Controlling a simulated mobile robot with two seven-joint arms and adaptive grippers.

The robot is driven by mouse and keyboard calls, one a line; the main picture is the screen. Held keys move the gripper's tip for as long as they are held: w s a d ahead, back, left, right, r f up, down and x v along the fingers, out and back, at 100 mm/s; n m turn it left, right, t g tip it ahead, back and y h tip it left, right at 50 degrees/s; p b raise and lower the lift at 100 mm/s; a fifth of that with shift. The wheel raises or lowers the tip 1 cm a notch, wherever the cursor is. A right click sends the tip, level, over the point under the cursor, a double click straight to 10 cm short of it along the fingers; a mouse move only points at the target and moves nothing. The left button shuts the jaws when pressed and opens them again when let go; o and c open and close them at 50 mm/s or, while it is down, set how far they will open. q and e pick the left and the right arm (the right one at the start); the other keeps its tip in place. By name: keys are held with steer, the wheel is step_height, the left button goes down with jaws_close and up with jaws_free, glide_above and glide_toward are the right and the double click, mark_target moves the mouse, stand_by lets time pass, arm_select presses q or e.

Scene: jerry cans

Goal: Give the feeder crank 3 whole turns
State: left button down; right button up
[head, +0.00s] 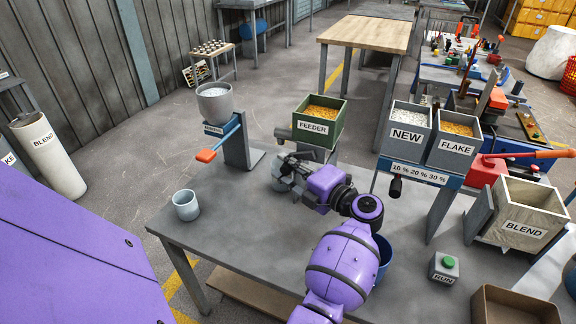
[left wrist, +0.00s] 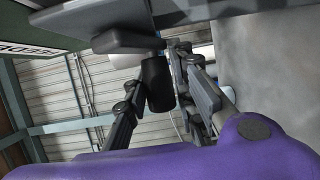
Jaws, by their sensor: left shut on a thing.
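The feeder (head: 317,128) is a green hopper labelled FEEDER, filled with orange-yellow grains, at the far middle of the grey table in the head view. My left gripper (head: 284,168) is at its near left side, below the hopper. In the left wrist view, the dark cylindrical crank handle (left wrist: 158,84) hangs from a grey crank arm (left wrist: 128,40). It lies between the two fingers of my left gripper (left wrist: 160,90), which is shut on it. In the head view my gripper hides most of the crank. My right gripper is not in view.
A grey hopper on a stand with an orange-handled lever (head: 207,154) and a grey cup (head: 186,205) are to the left. NEW (head: 405,135) and FLAKE (head: 452,147) bins stand right, near the BLEND box (head: 518,227). A blue bucket (head: 384,252) is close to my arm.

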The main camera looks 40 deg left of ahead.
arm_select(q)
steer(key=shift+d, duration=0.1)
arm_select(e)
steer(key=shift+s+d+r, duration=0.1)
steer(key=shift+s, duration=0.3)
